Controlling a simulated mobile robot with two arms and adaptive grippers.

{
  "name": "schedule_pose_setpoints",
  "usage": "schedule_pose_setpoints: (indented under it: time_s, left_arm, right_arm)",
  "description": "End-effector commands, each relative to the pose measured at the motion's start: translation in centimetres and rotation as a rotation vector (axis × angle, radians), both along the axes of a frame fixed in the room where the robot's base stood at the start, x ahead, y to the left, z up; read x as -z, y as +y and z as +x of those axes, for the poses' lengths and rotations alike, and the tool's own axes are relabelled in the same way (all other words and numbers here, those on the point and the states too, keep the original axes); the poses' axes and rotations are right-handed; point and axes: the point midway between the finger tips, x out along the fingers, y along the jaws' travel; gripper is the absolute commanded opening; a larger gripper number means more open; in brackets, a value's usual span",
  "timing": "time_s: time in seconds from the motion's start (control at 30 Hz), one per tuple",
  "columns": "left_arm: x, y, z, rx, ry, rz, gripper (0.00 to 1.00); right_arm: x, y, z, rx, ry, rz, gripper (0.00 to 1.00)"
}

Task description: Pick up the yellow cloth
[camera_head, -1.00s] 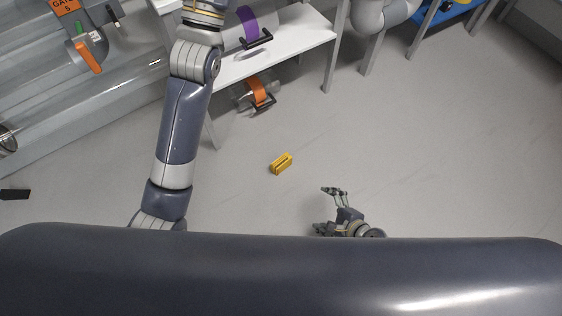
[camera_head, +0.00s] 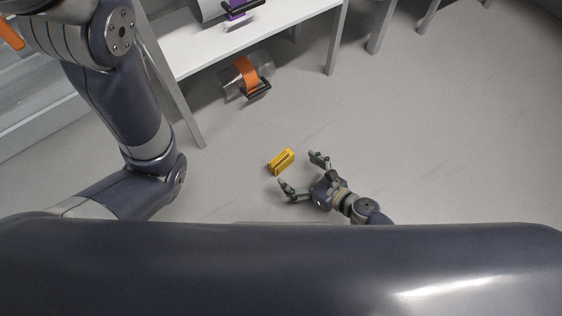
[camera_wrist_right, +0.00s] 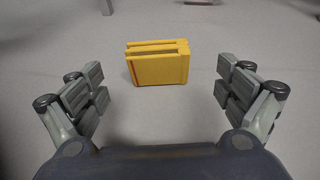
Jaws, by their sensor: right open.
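The yellow cloth (camera_head: 281,161) is a small folded block on the grey floor, near the middle of the head view. In the right wrist view the yellow cloth (camera_wrist_right: 158,64) stands ahead, between and beyond the open fingers. My right gripper (camera_head: 299,171) is open and empty, just to the lower right of the cloth, with its fingers spread toward it. The fingers also show at both sides of the right wrist view (camera_wrist_right: 160,92), apart from the cloth. My left arm comes in at the left of the head view, but its gripper is out of the picture.
A white table (camera_head: 240,42) stands at the upper left, with its near leg (camera_head: 178,95) left of the cloth. An orange-banded clear tube (camera_head: 246,76) lies on the floor below it. A purple-banded item (camera_head: 236,9) is on the tabletop. The floor to the right is clear.

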Motion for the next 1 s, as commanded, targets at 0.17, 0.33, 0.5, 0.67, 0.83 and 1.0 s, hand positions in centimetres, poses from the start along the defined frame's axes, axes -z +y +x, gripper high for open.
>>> schedule_pose_setpoints:
  time_s: [0.17, 0.33, 0.5, 0.67, 0.83, 1.0]
  left_arm:
    - [0.3, 0.0, -0.4, -0.001, -0.011, 0.001, 0.00]
    - [0.7, 0.0, -0.4, -0.001, -0.011, 0.001, 0.00]
    - [1.7, 0.0, -0.4, -0.001, -0.011, 0.001, 0.00]
    - [2.0, -0.1, -0.4, -0.001, -0.012, 0.001, 0.00]
    - [1.9, 0.0, -0.4, 0.000, -0.012, 0.002, 0.00]
    - [1.9, -0.1, -0.4, -0.001, -0.011, 0.002, 0.00]
  right_arm:
    - [0.9, 1.3, 1.3, 0.000, -0.001, -0.002, 0.94]
    - [1.3, 2.5, 2.3, 0.000, -0.003, -0.002, 0.94]
    - [2.2, 4.3, 3.9, 0.000, -0.002, -0.002, 0.94]
    - [2.6, 5.1, 4.6, 0.001, 0.000, -0.003, 0.94]
    - [2.5, 5.1, 4.6, 0.001, 0.000, -0.002, 0.94]
    - [2.5, 5.1, 4.6, 0.000, 0.000, -0.003, 0.67]
